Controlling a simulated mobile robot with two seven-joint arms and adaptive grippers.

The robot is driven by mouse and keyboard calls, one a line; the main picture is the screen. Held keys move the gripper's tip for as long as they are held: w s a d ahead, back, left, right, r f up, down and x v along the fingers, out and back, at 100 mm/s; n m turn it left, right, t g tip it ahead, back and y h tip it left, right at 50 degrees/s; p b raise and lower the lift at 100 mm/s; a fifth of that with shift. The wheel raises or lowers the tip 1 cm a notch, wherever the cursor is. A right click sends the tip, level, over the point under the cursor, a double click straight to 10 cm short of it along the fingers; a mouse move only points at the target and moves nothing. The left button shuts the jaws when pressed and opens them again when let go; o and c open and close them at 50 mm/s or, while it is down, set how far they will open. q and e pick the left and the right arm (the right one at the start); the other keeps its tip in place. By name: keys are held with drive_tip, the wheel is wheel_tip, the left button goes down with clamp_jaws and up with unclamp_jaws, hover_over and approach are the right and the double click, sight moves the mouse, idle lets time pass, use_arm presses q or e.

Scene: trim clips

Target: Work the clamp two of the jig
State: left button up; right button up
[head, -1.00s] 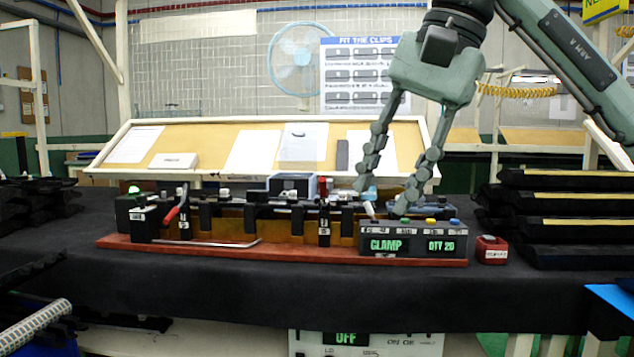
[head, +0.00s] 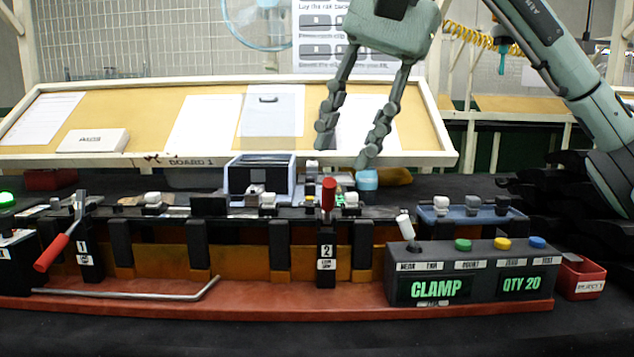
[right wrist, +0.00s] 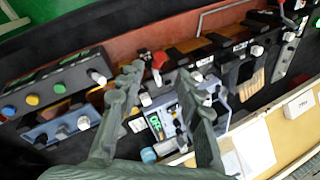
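Clamp two (head: 326,252) stands at the front of the jig, marked with a white "2" label. Its red handle (head: 328,195) points straight up, and the red handle also shows in the right wrist view (right wrist: 159,60). My right gripper (head: 347,145) hangs above and behind the handle, its fingers apart with nothing between them. Its open fingers also show in the right wrist view (right wrist: 160,85). Clamp one (head: 84,247), at the left, has its red handle (head: 52,252) tilted down to the left. My left gripper is not in view.
The control box (head: 470,270) reads "CLAMP" and "QTY 20", with a white-tipped lever and coloured buttons. A red bin (head: 582,278) sits at its right. A bent metal rod (head: 130,293) lies along the front base. A grey box (head: 258,178) and blue tray (head: 472,214) stand behind.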

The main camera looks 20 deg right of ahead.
sight(333, 179)
drive_tip(key=x, duration=0.7)
drive_tip(key=shift+s+f, duration=0.1)
drive_tip(key=shift+s, duration=0.1)
clamp_jaws()
